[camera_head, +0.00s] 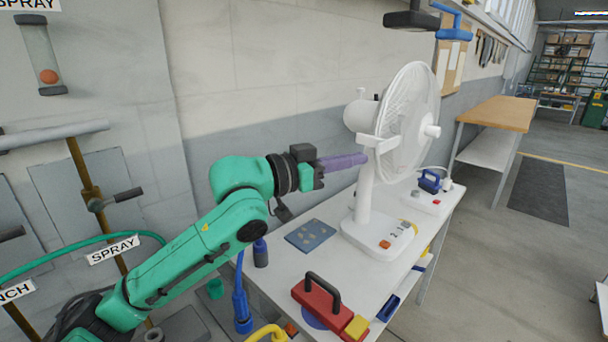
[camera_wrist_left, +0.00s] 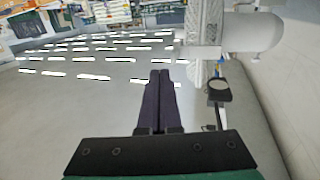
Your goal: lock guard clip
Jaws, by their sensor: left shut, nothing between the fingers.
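A white fan stands on the table, with its round guard (camera_head: 412,120) facing right and its motor housing (camera_head: 359,115) behind it. A white bar-like part (camera_head: 376,143), which may be the guard clip, crosses the guard's near edge; whether it is locked cannot be told. My left gripper (camera_head: 363,159) has long purple fingers, shut and empty, with the tips close to the fan's post just below that part. Contact cannot be told. In the left wrist view the shut fingers (camera_wrist_left: 160,76) point left of the guard (camera_wrist_left: 207,35) and housing (camera_wrist_left: 245,33). My right gripper is not in view.
The white table (camera_head: 335,258) holds the fan base (camera_head: 378,240), a blue-grey plate (camera_head: 310,236), a red block with a black handle (camera_head: 320,298) and a blue-handled item (camera_head: 429,182). A wall stands behind. A wooden-topped bench (camera_head: 500,113) is at right.

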